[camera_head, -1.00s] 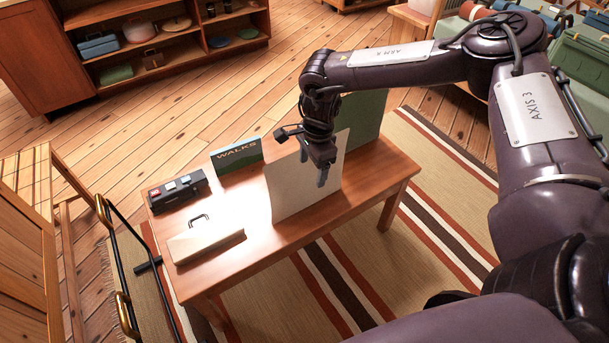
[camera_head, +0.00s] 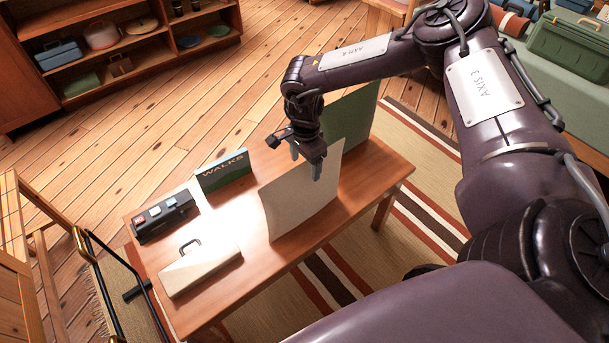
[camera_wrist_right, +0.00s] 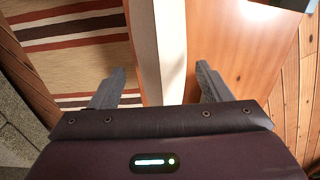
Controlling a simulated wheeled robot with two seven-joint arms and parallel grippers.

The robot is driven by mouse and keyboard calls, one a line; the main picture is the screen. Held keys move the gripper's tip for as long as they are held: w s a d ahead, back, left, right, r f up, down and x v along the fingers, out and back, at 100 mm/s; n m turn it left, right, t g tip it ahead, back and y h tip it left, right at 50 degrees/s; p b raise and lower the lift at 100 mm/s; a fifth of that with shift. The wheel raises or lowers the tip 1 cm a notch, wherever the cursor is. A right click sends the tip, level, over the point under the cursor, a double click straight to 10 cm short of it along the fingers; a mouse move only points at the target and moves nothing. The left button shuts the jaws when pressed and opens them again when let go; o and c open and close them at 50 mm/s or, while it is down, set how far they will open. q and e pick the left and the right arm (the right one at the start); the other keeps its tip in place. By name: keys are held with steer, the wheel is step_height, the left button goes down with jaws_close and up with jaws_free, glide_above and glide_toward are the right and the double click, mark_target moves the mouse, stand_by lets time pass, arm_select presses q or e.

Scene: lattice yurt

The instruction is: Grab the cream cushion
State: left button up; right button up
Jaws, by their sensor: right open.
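The cream cushion (camera_head: 300,207) stands upright on the wooden table (camera_head: 345,215), looking like a thin, flat panel. My right gripper (camera_head: 305,163) is above it, open, with its fingers pointing down around the top edge. One finger overlaps the near face in the head view. In the right wrist view, the cushion (camera_wrist_right: 171,45) is a pale strip running up between the two open fingers of my right gripper (camera_wrist_right: 160,80). A gap shows on the left finger's side; the right finger is closer to the cushion. My left gripper is not in view.
A green panel (camera_head: 352,118) stands behind the cushion. A "WALKS" book (camera_head: 224,170), a dark box with buttons (camera_head: 162,216) and a pale wedge-shaped case (camera_head: 200,268) are on the table's left half. A black-and-gold rail (camera_head: 105,290) stands beside the table.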

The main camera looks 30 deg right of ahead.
steer(key=shift+f, duration=0.75)
steer(key=shift+w+f, duration=0.1)
steer(key=shift+f, duration=0.3)
steer(key=c, duration=1.2)
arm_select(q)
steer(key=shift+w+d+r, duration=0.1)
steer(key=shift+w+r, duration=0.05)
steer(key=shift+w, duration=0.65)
arm_select(e)
jaws_close()
